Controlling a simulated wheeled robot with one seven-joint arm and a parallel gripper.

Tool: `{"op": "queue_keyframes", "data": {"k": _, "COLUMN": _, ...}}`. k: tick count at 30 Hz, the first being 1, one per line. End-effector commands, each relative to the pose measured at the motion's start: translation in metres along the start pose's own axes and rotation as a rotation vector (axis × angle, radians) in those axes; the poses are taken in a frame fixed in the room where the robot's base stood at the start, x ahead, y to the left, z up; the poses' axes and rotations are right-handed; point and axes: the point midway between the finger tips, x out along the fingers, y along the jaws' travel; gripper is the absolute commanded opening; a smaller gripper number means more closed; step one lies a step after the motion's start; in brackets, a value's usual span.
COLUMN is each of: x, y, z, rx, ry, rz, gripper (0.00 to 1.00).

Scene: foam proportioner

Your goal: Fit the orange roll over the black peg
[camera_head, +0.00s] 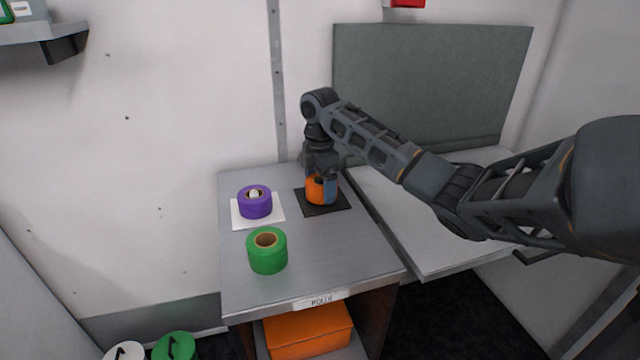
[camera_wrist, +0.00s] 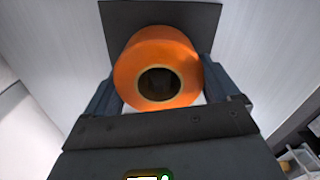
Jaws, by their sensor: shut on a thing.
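The orange roll (camera_head: 316,191) is between the fingers of my gripper (camera_head: 322,178), which is shut on it. It is over the black square base (camera_head: 337,203) on the table; whether it rests on it or hangs just above, I cannot tell. In the wrist view the roll (camera_wrist: 160,58) shows its brown-rimmed hole facing the camera, with my gripper's fingers (camera_wrist: 158,88) on both sides and the black base (camera_wrist: 118,17) behind. The hole's inside is dark. The black peg cannot be made out, so whether it is inside the hole is unclear.
A purple roll (camera_head: 255,203) sits around a white peg (camera_head: 254,194) on a white base (camera_head: 239,222) to the left. A green roll (camera_head: 267,252) stands nearer the front of the grey table (camera_head: 330,265). A grey upright panel (camera_head: 430,85) stands behind.

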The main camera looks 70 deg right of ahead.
Motion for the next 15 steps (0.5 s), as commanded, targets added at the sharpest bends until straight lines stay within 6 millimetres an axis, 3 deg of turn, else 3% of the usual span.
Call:
{"op": "queue_keyframes", "data": {"k": 11, "x": 0.0074, "y": 0.0, "z": -0.0002, "rx": 0.0, "ry": 0.001, "rz": 0.0, "gripper": 0.56}}
{"op": "queue_keyframes", "data": {"k": 12, "x": 0.0066, "y": 0.0001, "z": -0.0001, "rx": 0.0, "ry": 0.001, "rz": 0.0, "gripper": 0.93}}
{"op": "queue_keyframes", "data": {"k": 15, "x": 0.0065, "y": 0.0001, "z": -0.0001, "rx": 0.0, "ry": 0.0, "rz": 0.0, "gripper": 0.99}}
